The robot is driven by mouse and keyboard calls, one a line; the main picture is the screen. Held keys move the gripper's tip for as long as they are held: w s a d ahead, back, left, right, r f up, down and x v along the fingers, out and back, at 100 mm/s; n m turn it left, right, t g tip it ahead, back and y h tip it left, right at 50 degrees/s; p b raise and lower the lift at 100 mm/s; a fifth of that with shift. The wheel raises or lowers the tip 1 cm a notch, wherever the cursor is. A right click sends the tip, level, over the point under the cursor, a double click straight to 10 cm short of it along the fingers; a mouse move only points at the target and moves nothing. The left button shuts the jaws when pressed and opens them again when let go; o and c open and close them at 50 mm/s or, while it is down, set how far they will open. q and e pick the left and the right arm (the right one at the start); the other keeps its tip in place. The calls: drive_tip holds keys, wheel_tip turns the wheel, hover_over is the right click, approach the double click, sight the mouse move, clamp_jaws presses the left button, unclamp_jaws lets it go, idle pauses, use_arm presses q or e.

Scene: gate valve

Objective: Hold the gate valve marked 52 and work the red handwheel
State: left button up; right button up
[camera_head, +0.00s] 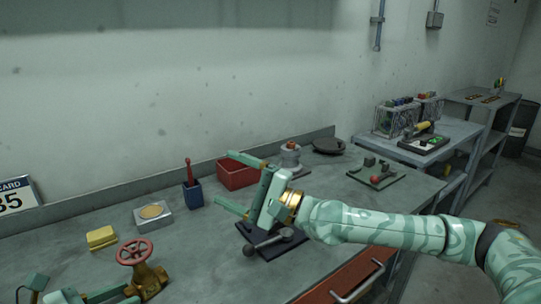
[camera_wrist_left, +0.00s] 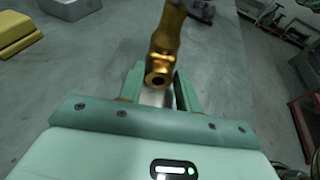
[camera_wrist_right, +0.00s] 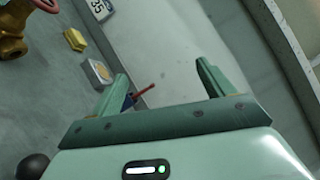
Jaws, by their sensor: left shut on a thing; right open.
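The gate valve has a brass body (camera_head: 150,281) and a red spoked handwheel (camera_head: 134,252), and stands at the bottom left of the head view. My left gripper (camera_head: 130,294) is shut on the valve's brass body, coming in from the left. In the left wrist view the brass body (camera_wrist_left: 163,52) shows at the fingertips, with a round open end facing the camera. My right gripper (camera_head: 234,183) is open and empty, well right of the valve. In the right wrist view the handwheel (camera_wrist_right: 45,4) is partly cut off at top left. I cannot read a 52.
A yellow block (camera_head: 101,238), a grey box with a tan disc (camera_head: 153,216) and a blue cup with a red-handled tool (camera_head: 193,195) stand behind the valve. A red bin (camera_head: 238,175) is near the wall. A dark clamp with a lever (camera_head: 275,242) sits below my right gripper.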

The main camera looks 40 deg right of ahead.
drive_tip(key=w+d+r+n+t+h, duration=0.1)
drive_tip(key=d+r+n+h, duration=0.1)
drive_tip(key=d+n, duration=0.9)
drive_tip(key=n+h, duration=0.1)
drive_tip(key=n, duration=0.3)
drive_tip(key=shift+w, duration=0.35)
drive_tip(key=shift+a, duration=0.1)
drive_tip(key=m+g+y, duration=0.4)
drive_tip(key=m+g, duration=0.1)
drive_tip(key=m, duration=2.3)
approach(126, 251)
drive_tip(key=x, duration=0.7)
drive_tip(key=f+x, duration=0.1)
drive_tip(key=x, duration=0.3)
drive_tip(key=shift+w+d, duration=0.25)
drive_tip(key=shift+d, duration=0.1)
